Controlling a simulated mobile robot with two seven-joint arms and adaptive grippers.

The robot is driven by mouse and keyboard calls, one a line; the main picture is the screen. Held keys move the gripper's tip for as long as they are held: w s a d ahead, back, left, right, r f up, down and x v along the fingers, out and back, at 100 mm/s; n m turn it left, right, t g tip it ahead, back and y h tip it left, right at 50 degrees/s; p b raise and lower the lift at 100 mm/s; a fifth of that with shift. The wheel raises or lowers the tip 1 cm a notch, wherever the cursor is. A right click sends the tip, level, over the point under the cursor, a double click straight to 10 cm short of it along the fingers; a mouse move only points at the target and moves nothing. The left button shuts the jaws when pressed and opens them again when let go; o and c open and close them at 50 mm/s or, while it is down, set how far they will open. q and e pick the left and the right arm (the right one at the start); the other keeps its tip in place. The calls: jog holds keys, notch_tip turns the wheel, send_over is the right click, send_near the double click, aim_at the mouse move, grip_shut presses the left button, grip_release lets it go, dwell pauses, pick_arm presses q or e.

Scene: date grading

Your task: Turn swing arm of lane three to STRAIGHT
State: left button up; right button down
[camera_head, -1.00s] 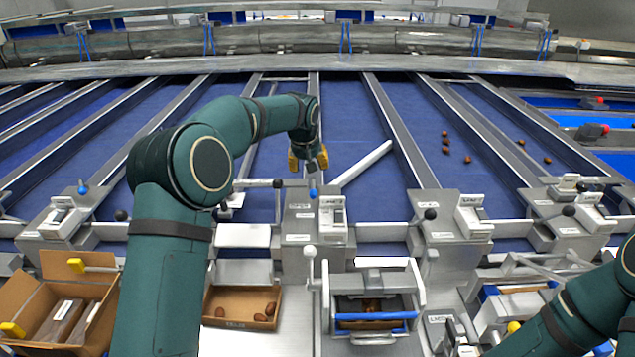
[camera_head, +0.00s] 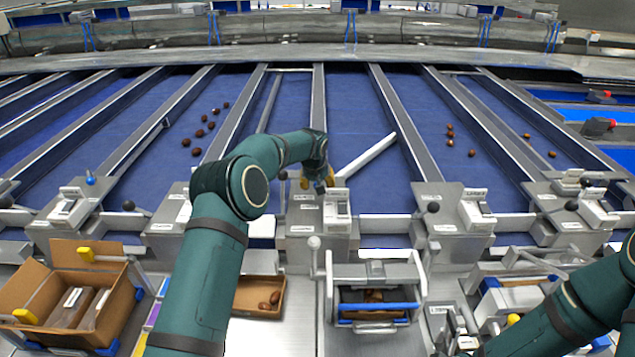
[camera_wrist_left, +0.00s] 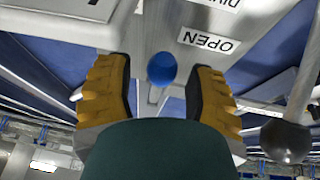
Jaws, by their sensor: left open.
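My left gripper (camera_head: 319,184) is open, low over the grey control box (camera_head: 302,215) at the middle of the lane ends. In the left wrist view its yellow fingers (camera_wrist_left: 158,68) stand on either side of a blue knob (camera_wrist_left: 161,69), with gaps showing; the knob is hidden in the head view. An OPEN label (camera_wrist_left: 209,42) is on the box beside it. A pale swing arm (camera_head: 367,155) lies diagonally across the lane right of this box. The lane numbers are too small to read. My right arm enters at lower right; its gripper is out of view.
A dark ball-ended lever (camera_wrist_left: 286,141) stands close to the right finger. Neighbouring boxes carry another blue knob (camera_head: 90,178) and dark knobs (camera_head: 433,207). Dates (camera_head: 202,130) lie on several belts. An open carton (camera_head: 62,250) and a shallow date tray (camera_head: 262,312) are in front.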

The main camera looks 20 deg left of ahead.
pick_arm(q)
jog(key=shift+o, duration=0.3)
grip_shut()
